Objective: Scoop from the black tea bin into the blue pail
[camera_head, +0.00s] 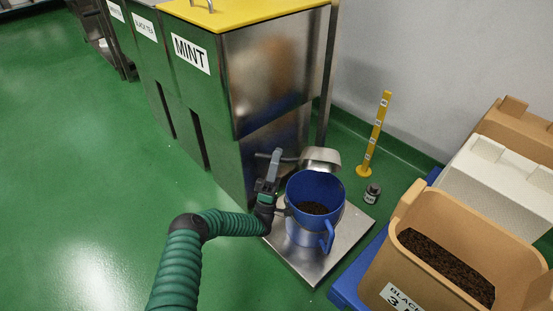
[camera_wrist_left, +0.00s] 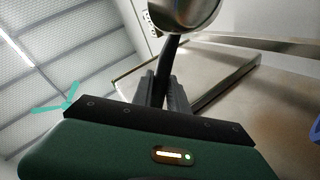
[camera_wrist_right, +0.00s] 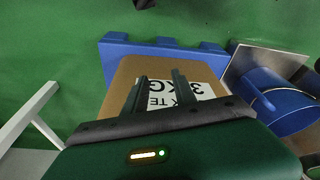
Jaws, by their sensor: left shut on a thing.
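The blue pail (camera_head: 328,188) stands upright on a steel plate (camera_head: 315,268), with dark tea (camera_head: 313,208) inside. My left gripper (camera_head: 272,162) is shut on the dark handle of a metal scoop (camera_head: 321,156) beside the pail's far left side. The scoop's bowl shows at the pail's far rim; its contents cannot be seen. In the left wrist view, the scoop (camera_wrist_left: 185,12) and its handle rise from between the fingers. The tan black tea bin (camera_head: 378,262) at right holds dark loose tea. My right gripper (camera_wrist_right: 158,78) is open and empty in front of the bin's labelled side (camera_wrist_right: 120,82).
A steel cabinet marked MINT (camera_head: 190,54) stands behind my left gripper. A white bin (camera_head: 500,175) and another tan bin (camera_head: 520,130) stand behind the tea bin. A yellow post (camera_head: 376,135) and a small dark weight (camera_head: 372,193) stand near the wall. Open green floor lies left.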

